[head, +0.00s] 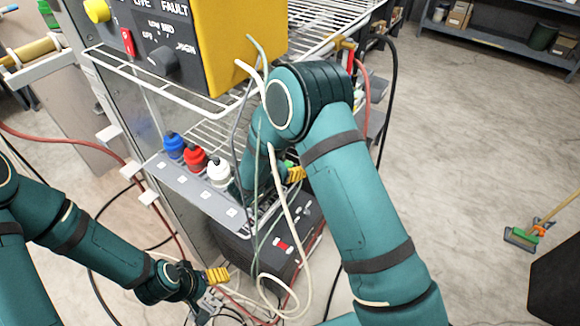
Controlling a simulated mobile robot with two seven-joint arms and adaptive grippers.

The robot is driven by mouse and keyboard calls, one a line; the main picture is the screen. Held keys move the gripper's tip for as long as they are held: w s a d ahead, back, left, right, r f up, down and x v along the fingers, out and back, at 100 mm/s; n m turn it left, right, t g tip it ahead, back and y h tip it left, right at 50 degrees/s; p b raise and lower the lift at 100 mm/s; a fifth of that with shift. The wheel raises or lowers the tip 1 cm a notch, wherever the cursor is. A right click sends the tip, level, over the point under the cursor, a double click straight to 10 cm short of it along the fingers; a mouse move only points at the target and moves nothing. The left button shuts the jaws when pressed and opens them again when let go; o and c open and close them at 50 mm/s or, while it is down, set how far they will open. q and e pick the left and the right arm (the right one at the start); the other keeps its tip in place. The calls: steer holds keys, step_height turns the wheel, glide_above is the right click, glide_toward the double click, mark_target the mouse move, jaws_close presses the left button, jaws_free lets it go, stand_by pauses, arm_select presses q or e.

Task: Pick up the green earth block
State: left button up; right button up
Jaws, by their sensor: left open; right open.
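A small green piece (289,164) shows beside the yellow fingertip of my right gripper (296,174), next to the lower wire shelf. It may be the green earth block, but most of it is hidden and I cannot tell whether the gripper touches it. My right forearm hides the rest of this gripper. My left gripper (213,289) is open, low in front of the black unit, with one yellow fingertip showing among cables. I cannot see anything held in it.
Blue (174,145), red (194,158) and white (219,171) capped connectors stand in a row on a grey strip (188,187). A yellow and black control box (235,40) sits on the wire rack above. Loose cables loop around both grippers.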

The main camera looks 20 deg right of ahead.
steer(key=shift+w+d+f, duration=0.15)
steer(key=shift+w+d, duration=0.15)
steer(key=shift+w, duration=0.05)
steer(key=shift+s+a, duration=0.1)
steer(key=shift+s, duration=0.2)
steer(key=shift+c, duration=1.1)
jaws_close()
